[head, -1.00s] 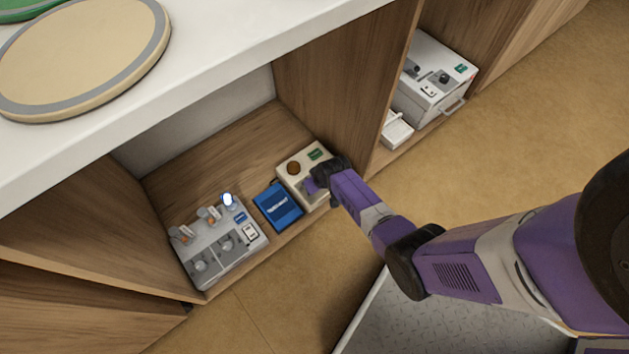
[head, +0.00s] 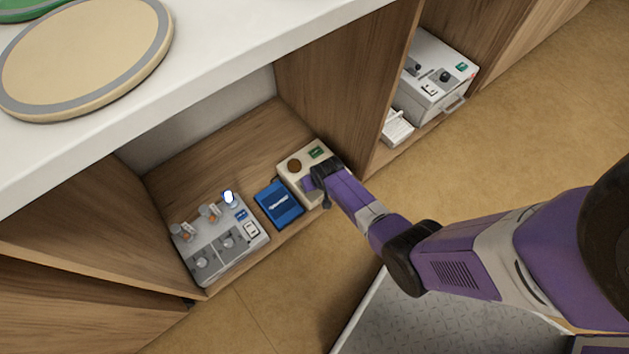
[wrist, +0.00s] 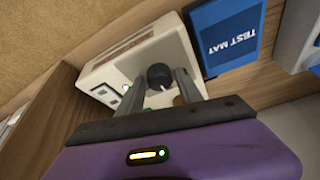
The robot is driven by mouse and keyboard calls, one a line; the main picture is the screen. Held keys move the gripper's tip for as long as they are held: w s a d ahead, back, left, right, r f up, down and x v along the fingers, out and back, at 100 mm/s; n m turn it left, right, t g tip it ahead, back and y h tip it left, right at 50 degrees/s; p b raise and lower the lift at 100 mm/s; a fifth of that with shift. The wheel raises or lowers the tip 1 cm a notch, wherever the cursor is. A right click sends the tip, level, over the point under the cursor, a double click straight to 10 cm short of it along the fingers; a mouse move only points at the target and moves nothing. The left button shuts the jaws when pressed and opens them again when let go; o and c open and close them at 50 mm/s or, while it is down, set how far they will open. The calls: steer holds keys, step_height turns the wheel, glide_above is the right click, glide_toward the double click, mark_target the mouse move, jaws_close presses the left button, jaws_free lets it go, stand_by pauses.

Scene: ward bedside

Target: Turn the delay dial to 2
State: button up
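In the wrist view the box (wrist: 150,50) carries a dark round dial (wrist: 158,75) with a pale pointer mark. I cannot read a scale or the dial's name. My gripper (head: 310,184) is over the front part of the box and hides this dial in the head view. In the wrist view my gripper (wrist: 160,84) is open, one finger on each side of the dial; I cannot tell whether they touch it.
A blue test mat (head: 279,205) lies beside the box. A grey unit (head: 215,250) with several knobs stands further left. The wooden divider (head: 345,85) rises close on the right; beyond it is a white device (head: 435,75). The white counter (head: 230,60) overhangs the shelf.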

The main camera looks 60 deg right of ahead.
steer(key=shift+o, duration=0.6)
steer(key=p+v, duration=0.4)
steer(key=v, duration=0.3)
steer(key=shift+r, duration=0.35)
